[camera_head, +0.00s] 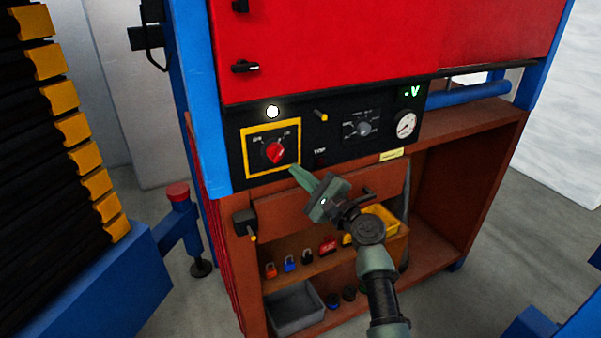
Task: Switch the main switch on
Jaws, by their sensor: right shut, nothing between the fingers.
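The main switch (275,153) is a red rotary knob on a black plate inside a yellow square frame, at the left of the black control panel. Its handle is tilted, not upright. A round white lamp (272,112) is lit just above the frame. My right gripper (296,171) is shut and empty. Its green fingertips point up and left, close to the lower right corner of the yellow frame. I cannot tell whether they touch the panel. My left gripper is not in view.
The panel also has a grey selector knob (364,129), a pressure gauge (405,124), a green display (411,93) and a yellow lever (320,115). Below, an open shelf holds padlocks (290,263) and a grey bin (295,308). A red-topped post (178,192) stands at left.

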